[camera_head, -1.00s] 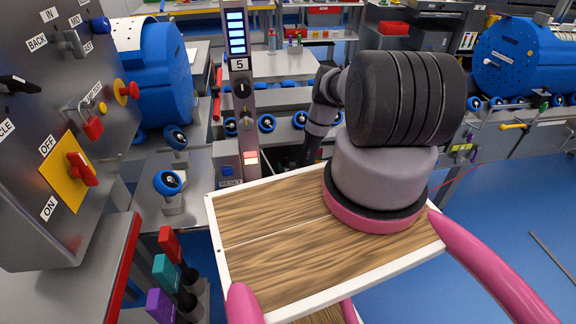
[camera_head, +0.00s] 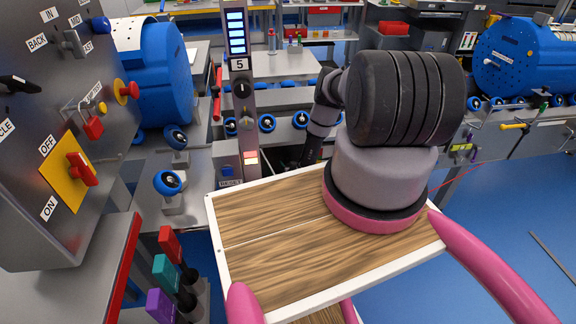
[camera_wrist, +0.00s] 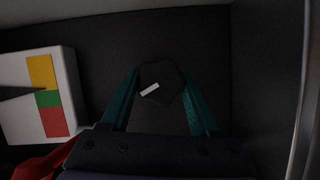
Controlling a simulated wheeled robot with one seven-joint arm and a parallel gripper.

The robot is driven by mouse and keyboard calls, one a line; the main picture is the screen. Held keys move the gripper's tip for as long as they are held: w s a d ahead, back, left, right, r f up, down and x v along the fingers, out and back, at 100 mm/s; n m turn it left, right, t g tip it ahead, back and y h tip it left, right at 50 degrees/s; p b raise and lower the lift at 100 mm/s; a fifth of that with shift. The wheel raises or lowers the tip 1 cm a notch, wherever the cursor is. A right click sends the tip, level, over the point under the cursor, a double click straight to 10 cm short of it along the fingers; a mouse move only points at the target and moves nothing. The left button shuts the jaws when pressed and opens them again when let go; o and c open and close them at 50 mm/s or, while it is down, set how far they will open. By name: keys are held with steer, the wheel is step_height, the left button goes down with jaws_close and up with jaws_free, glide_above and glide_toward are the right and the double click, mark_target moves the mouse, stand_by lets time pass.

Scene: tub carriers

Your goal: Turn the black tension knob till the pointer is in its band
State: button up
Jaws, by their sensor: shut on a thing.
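The black tension knob (camera_wrist: 161,82), faceted with a white mark line, sits between the two teal fingers of my gripper (camera_wrist: 163,95) in the wrist view. The gripper is shut on it. The white mark is slanted, its right end higher. Left of the knob is a white gauge plate (camera_wrist: 18,112) with a yellow, a green and a red band. Its dark pointer (camera_wrist: 28,93) reaches in from the left, with its tip at about the border between the yellow and green bands (camera_wrist: 48,99). In the head view the fingers and this knob are hidden behind the arm and the board.
A wooden board with a white rim (camera_head: 232,268) lies below my arm. A grey panel (camera_head: 60,235) with switches and a red padlock (camera_head: 93,127) stands at the left. A post numbered 5 (camera_head: 247,130) stands near my gripper.

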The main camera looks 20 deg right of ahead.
steer(key=shift+d+m+t+y, duration=0.15)
steer(key=shift+m+t+y, duration=0.35)
steer(key=shift+m+y, duration=0.9)
steer(key=shift+m+h, duration=0.3)
steer(key=shift+m, duration=0.1)
steer(key=o, duration=1.4)
steer(key=v, duration=1)
steer(key=shift+s, duration=0.4)
